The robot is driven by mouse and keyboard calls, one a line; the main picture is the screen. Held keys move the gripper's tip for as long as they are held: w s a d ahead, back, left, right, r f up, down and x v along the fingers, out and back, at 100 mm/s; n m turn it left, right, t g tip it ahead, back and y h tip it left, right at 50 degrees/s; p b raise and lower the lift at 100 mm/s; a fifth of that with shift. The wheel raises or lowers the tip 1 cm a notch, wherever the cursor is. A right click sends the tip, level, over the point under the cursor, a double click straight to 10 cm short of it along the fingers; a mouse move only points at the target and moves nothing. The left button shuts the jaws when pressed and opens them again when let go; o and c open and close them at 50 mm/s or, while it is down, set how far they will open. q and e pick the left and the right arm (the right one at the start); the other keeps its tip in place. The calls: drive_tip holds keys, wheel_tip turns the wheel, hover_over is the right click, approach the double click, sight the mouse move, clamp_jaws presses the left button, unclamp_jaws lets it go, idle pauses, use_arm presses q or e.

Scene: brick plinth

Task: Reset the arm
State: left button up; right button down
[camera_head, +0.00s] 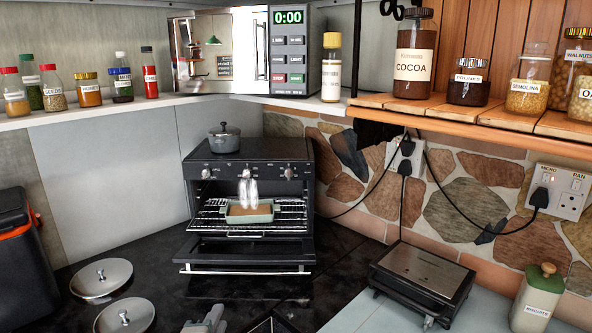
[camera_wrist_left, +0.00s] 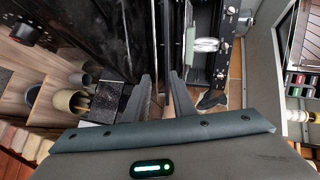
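My left gripper (camera_head: 207,321) shows only in part at the bottom edge of the head view, over the dark counter in front of the oven. In the left wrist view my left gripper (camera_wrist_left: 160,82) has its two dark fingers apart, with nothing held between them. My right gripper is in neither view.
The toaster oven (camera_head: 250,170) has its door (camera_head: 247,252) down; a baking tin (camera_head: 249,212) sits on its rack. Pot lids (camera_head: 101,278) lie left, a flat black appliance (camera_head: 422,276) and a biscuit jar (camera_head: 537,298) right. A wooden shelf (camera_head: 480,112) overhangs the right side.

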use_arm(q)
drive_tip(key=s+a+f+n+g, duration=0.2)
drive_tip(key=s+f+n+g, duration=0.45)
drive_tip(key=s+f, duration=0.85)
drive_tip(key=s+a+f+n+g, duration=0.2)
drive_tip(key=s+f+n, duration=0.2)
drive_tip(key=s, duration=0.6)
drive_tip(key=s+a+f+n+g, duration=0.25)
drive_tip(key=s+f+n, duration=0.2)
drive_tip(key=s, duration=0.65)
wheel_tip(320, 180, down, 32)
drive_tip(key=s+d+g+b, duration=0.1)
drive_tip(key=s+b, duration=0.1)
drive_tip(key=s+a+f+g+b, duration=0.1)
drive_tip(key=s+a+f+b, duration=0.1)
drive_tip(key=s+f, duration=1.5)
drive_tip(key=shift+s+a+f+m+g, duration=0.2)
drive_tip(key=shift+a+f+m+g, duration=0.1)
drive_tip(key=shift+a+f, duration=0.35)
